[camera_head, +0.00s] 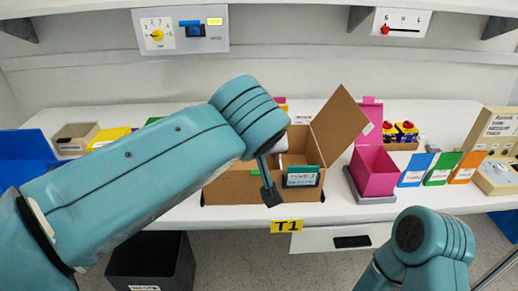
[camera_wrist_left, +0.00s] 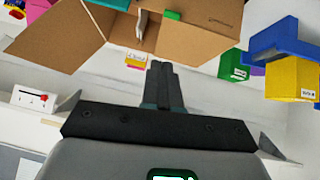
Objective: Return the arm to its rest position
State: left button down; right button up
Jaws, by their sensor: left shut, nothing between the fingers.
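My left arm (camera_head: 140,165) reaches from the lower left across the middle of the head view. My left gripper (camera_head: 270,193) points down in front of the open cardboard box (camera_head: 240,188). In the left wrist view, the left gripper's dark fingers (camera_wrist_left: 162,85) are together with nothing between them, and the box (camera_wrist_left: 65,40) shows beyond them. A wall panel (camera_head: 181,31) with a yellow rotary knob (camera_head: 157,35) is at the upper left, clear of the gripper. My right arm (camera_head: 420,245) shows at the lower right; its gripper is not seen.
The white table holds a pink bin (camera_head: 374,172), a blue bin (camera_head: 22,160) and several coloured cards to the right. A dark waste bin (camera_head: 150,262) stands below. A panel with a red knob (camera_head: 402,23) is on the wall at the upper right.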

pick_arm(q)
jog(key=s+a+f+m+g+h+p, duration=0.1)
jog(key=a+f+g+p, duration=0.1)
jog(key=f, duration=0.7)
jog(key=s+a+f+g+p, duration=0.1)
jog(key=a+f+g+p, duration=0.1)
jog(key=f, duration=0.7)
jog(key=s+a+f+m+g+h+p, duration=0.1)
jog(key=s+a+f+g+p, duration=0.15)
jog(key=f, duration=0.65)
jog(key=s+a+f+n+p, duration=0.1)
jog(key=s+a+f, duration=0.2)
jog(key=s, duration=0.3)
jog(key=s+a+f+n+g+p, duration=0.1)
jog(key=s+a+f+p, duration=0.1)
jog(key=s+f, duration=0.3)
jog(key=s+a+f+n+g+p, duration=0.1)
jog(key=s+a+f+n+p, duration=0.1)
jog(key=s+a+f, duration=0.2)
jog(key=s+f, duration=0.1)
jog(key=s, duration=0.2)
jog(key=shift+s+h, duration=0.2)
jog(key=shift+h, duration=0.2)
jog(key=shift+r, duration=0.1)
